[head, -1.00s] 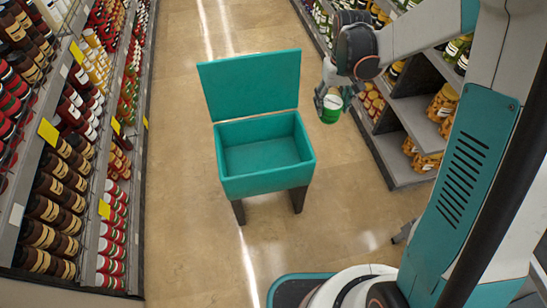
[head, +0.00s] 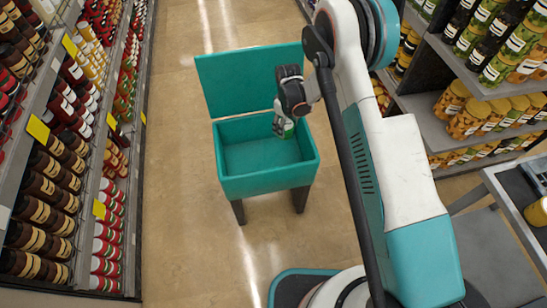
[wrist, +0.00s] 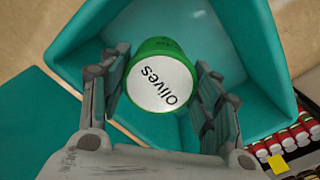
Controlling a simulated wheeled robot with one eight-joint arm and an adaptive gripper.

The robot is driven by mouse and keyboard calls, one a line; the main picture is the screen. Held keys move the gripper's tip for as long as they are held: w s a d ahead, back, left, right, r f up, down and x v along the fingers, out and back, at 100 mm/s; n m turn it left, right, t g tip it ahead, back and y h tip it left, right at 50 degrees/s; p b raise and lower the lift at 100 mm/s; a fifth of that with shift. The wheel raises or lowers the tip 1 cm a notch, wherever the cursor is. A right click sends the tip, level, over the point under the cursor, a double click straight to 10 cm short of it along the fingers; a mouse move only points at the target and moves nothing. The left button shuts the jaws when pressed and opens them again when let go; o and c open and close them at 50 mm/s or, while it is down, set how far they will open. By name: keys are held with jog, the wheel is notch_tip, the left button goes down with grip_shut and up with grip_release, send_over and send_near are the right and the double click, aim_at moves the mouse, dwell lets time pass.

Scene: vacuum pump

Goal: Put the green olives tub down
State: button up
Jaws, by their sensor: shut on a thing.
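In the head view the tub (head: 284,127) is small and partly covered by my gripper (head: 284,115), at the right part of the teal bin (head: 265,183). The teal bin (wrist: 275,50) surrounds the tub in the wrist view. The bin stands on dark legs with its lid raised. My gripper is shut on the tub. Whether the tub touches the bin floor cannot be told.
The bin's raised lid (head: 248,80) stands behind its opening. Shelves of jars (head: 60,170) line the left, and more jar shelves (head: 480,100) are on the right. The bin's floor looks empty on the left. Aisle floor (head: 180,200) is clear beside the bin.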

notch_tip(320, 180, down, 18)
jog(key=b, duration=0.6)
jog(key=shift+f, duration=0.25)
jog(key=shift+r, duration=0.1)
jog(key=o, duration=1.2)
jog(key=shift+o, duration=0.2)
notch_tip(320, 180, up, 12)
jog(key=p, duration=0.4)
jog(key=shift+r, duration=0.15)
